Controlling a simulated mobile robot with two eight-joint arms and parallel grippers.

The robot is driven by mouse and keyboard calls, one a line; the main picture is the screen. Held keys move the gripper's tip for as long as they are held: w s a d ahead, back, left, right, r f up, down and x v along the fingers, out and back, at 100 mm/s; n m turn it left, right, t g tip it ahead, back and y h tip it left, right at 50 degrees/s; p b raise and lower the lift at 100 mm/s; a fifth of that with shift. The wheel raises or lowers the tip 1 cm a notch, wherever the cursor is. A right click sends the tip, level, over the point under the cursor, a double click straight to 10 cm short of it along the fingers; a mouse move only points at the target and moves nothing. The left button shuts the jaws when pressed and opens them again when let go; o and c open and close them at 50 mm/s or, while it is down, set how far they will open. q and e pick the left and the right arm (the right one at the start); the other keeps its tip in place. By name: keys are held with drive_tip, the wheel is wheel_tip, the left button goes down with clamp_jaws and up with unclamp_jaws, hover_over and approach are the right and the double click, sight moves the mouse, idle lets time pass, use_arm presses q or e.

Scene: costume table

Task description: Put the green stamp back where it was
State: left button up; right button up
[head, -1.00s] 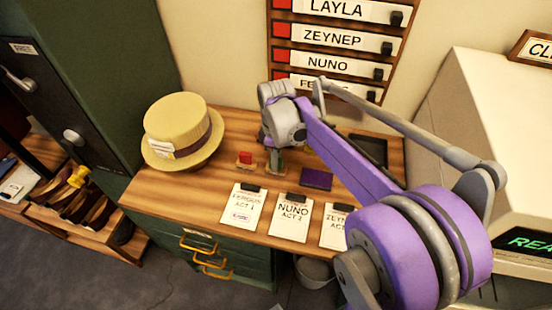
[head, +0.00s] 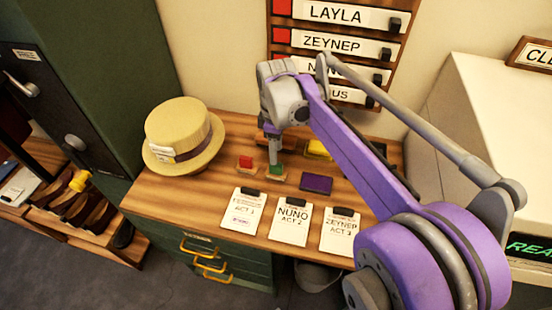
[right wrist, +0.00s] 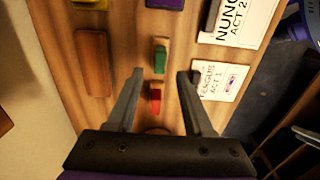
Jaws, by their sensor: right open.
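The green stamp (head: 277,171) stands on the wooden table, right of the red stamp (head: 246,162) and left of a purple ink pad (head: 317,184). My right gripper (head: 273,150) is above and just behind the green stamp in the head view. In the right wrist view, my right gripper (right wrist: 160,75) is open with nothing held. The green stamp (right wrist: 160,56) shows just beyond the fingertips there, and the red stamp (right wrist: 156,96) shows between the fingers. My left gripper is not in view.
Three clipboard sheets lie along the table's front, including the NUNO sheet (head: 291,221). A straw hat (head: 183,137) sits at the left. A yellow pad (head: 319,149) lies behind the purple pad. A name board (head: 337,40) hangs on the wall, and a beige machine (head: 470,130) stands right.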

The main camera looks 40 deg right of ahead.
wheel_tip(320, 180, up, 6)
drive_tip(key=shift+f, duration=0.15)
